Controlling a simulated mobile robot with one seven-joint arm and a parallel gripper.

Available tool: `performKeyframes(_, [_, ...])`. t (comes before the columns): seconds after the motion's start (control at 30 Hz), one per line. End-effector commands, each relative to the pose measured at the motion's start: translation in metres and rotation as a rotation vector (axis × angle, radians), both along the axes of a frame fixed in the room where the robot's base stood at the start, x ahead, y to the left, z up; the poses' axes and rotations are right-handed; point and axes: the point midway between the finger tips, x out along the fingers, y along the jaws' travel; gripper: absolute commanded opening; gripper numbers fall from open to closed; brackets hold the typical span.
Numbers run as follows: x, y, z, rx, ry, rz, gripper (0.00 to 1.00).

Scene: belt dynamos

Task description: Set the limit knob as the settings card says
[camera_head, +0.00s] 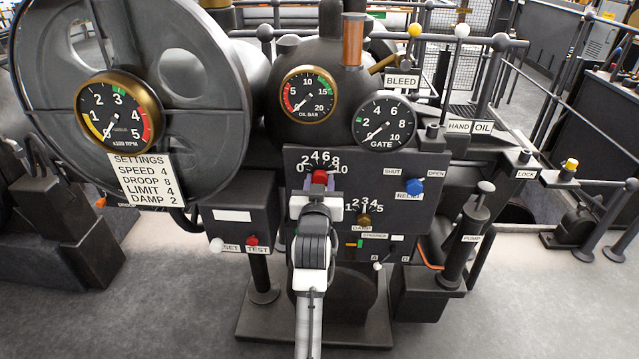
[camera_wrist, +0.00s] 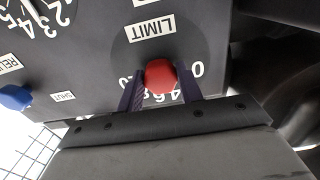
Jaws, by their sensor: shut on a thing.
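The settings card (camera_head: 142,181) hangs under the large gauge at the left in the head view and reads speed 4, droop 8, limit 4, damp 2. The red limit knob (camera_head: 319,177) sits on the dark panel (camera_head: 415,215) under a white scale from 0 to 10. In the wrist view the red knob (camera_wrist: 161,76) shows upside down beside its LIMIT label (camera_wrist: 150,29). My gripper (camera_wrist: 160,82) has one finger on each side of the knob and is shut on it. The knob's pointer cannot be made out, and my gripper hides part of the scale.
A blue relief knob (camera_head: 414,187) is at the right of the panel, and a brass damp knob (camera_head: 364,220) is close to the right of my gripper. Red test (camera_head: 252,240) and white set (camera_head: 216,245) buttons are at the lower left. A pump lever (camera_head: 486,188) stands at the right.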

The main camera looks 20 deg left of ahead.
Motion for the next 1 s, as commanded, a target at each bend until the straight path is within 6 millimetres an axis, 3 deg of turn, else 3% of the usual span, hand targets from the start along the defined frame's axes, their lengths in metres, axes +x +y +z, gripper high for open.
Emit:
performKeyframes(0.37, [0.0005, -0.0014, 0.0012, -0.159, -0.042, -0.002, 0.13])
performKeyframes(1.0, [0.0007, -0.0026, 0.0031, -0.732, -0.207, -0.001, 0.13])
